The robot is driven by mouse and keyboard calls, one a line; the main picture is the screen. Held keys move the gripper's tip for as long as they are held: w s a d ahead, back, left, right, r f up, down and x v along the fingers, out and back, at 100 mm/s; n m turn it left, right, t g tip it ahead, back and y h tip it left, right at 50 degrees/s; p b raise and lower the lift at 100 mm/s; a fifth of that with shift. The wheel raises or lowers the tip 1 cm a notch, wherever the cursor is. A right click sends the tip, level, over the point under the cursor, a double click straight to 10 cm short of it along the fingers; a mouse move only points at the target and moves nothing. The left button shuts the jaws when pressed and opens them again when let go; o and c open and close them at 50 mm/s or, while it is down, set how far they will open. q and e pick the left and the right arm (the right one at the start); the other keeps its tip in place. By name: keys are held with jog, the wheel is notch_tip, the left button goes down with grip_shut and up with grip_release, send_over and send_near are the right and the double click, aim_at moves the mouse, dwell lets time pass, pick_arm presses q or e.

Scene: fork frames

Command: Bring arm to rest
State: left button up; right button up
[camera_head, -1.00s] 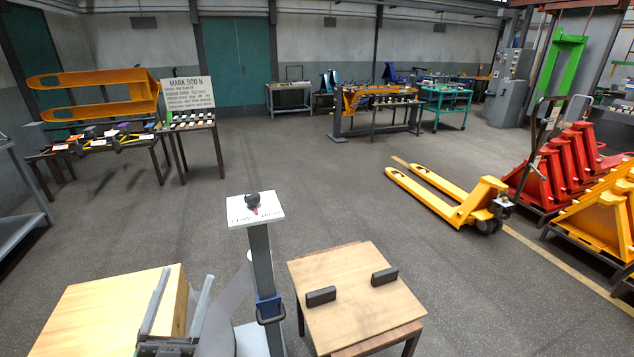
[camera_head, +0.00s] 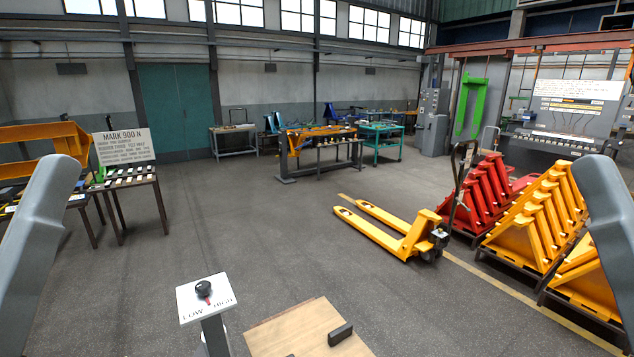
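Two grey links of my arms show, one along the left edge and one along the right edge of the head view. They are raised and reach out of the picture at the bottom. Neither gripper shows in this view. A small pedestal with a white LOW/HIGH plate (camera_head: 190,303) and a dark knob (camera_head: 203,288) with a red pointer stands at the bottom centre. Beside it on the right is a wooden-topped table (camera_head: 290,333), cut off by the bottom edge, with a dark block (camera_head: 340,334) on it.
A yellow pallet jack (camera_head: 405,240) stands on the floor at centre right. Red frames (camera_head: 485,195) and yellow frames (camera_head: 535,215) are stacked on the right. A table (camera_head: 130,185) with a MARK 900 N sign (camera_head: 125,146) stands at left. The middle floor is clear.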

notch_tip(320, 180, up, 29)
jog(key=p, duration=2.6)
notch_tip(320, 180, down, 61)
jog(key=b, duration=6.1)
